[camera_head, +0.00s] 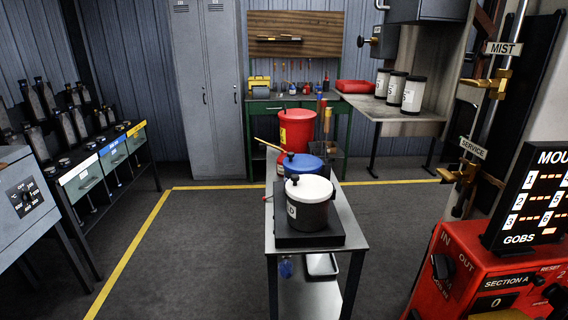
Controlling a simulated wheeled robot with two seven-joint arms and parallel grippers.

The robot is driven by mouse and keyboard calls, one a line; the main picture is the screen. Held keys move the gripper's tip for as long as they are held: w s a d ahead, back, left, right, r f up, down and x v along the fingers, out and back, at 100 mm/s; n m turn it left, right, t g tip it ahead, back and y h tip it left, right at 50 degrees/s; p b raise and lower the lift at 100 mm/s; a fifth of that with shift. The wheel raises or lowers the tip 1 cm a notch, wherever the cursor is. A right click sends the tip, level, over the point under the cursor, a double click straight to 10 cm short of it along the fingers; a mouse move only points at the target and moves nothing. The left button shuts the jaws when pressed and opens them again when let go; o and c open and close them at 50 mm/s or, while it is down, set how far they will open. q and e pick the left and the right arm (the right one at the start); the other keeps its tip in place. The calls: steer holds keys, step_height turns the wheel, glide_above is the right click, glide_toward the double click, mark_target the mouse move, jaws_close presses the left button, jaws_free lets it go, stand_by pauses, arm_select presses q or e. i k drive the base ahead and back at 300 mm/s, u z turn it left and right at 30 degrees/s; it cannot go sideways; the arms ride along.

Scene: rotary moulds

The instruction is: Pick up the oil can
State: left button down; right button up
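I cannot single out an oil can with certainty. A dark pot with a white lid (309,207) stands at the front of the narrow metal cart, with a letter label on its side. A blue-lidded pot (303,164) stands just behind it, with a yellow stick leaning beside it. A red bucket (297,130) with a yellow label is at the cart's far end. Small bottles and a small red item (307,89) sit on the back workbench, too small to identify. Neither of my grippers is in view.
The cart (349,238) stands mid-room, with a tray on its lower shelf. A red control console (462,275) is at right. White-labelled canisters (413,95) stand on a side table. The floor left of the cart is clear.

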mark_target(279, 161)
steer(key=k, duration=0.5)
steer(key=u, duration=1.15)
steer(key=i, duration=2.35)
steer(key=z, duration=0.05)
